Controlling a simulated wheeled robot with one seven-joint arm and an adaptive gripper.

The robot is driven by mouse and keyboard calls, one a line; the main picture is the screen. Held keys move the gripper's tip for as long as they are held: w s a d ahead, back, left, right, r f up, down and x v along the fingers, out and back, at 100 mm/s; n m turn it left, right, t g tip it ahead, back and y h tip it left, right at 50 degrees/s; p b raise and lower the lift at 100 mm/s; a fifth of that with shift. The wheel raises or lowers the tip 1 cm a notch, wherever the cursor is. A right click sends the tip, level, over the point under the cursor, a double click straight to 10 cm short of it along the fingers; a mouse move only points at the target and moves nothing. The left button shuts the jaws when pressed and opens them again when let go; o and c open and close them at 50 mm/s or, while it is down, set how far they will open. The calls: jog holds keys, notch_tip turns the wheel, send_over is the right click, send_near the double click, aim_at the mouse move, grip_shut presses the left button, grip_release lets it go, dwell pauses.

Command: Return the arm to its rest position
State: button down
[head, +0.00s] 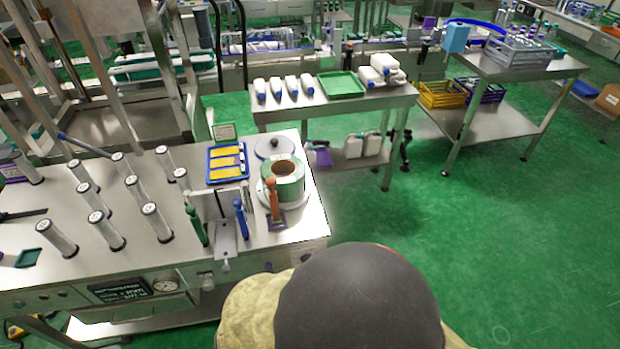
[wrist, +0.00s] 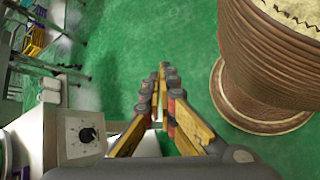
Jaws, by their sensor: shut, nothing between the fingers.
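My gripper (wrist: 163,70) shows in the wrist view, with yellow and dark jointed fingers that come together at the tips. It is shut and empty, with green floor behind the tips. It touches nothing that I can see. The gripper does not show in the head view. A dark rounded form with khaki parts covers the bottom middle of the head view and hides the floor there.
The steel workbench (head: 135,238) holds several clear tubes, a blue tray (head: 227,181) and a green-banded roll (head: 285,180). A dial box (wrist: 82,136) is left of my fingers. A ribbed brown cylinder (wrist: 262,70), perhaps my own body, is right. Green floor (head: 500,230) is clear.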

jog(key=d+r+m+g+y, duration=0.1)
jog(key=d+r+m+y, duration=0.2)
jog(key=r+m+y, duration=0.5)
jog(key=d+r+m+y, duration=0.2)
jog(key=r+m, duration=0.2)
jog(key=r, duration=0.8)
jog(key=w+d+r+m+t+h, duration=0.1)
jog(key=d+r+m+t, duration=0.2)
jog(key=d+r, duration=0.4)
jog(key=shift+d+r+m, duration=0.4)
jog(key=shift+d, duration=0.6)
